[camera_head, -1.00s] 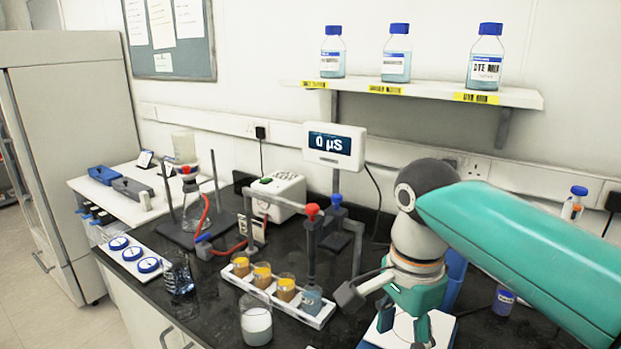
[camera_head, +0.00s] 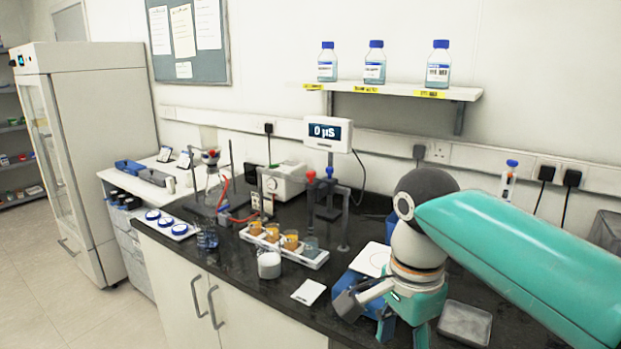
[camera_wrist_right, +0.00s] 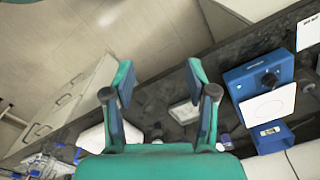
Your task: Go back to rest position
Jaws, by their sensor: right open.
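My right gripper (camera_head: 368,315) comes in from the right on a teal arm. It hangs near the front edge of the black bench (camera_head: 222,258), in front of a blue device with a white top plate (camera_head: 372,259). In the right wrist view the two fingers of the right gripper (camera_wrist_right: 158,85) are spread wide with nothing between them. The bench edge and floor lie beyond them. My left gripper is in neither view.
A rack (camera_head: 312,258) with orange-filled vessels and a white beaker (camera_head: 269,265) stand mid-bench. A grey tray (camera_head: 465,323) lies right of the gripper. Bottles stand on a wall shelf (camera_head: 400,91). A tall fridge (camera_head: 105,150) and open floor (camera_head: 125,320) are at left.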

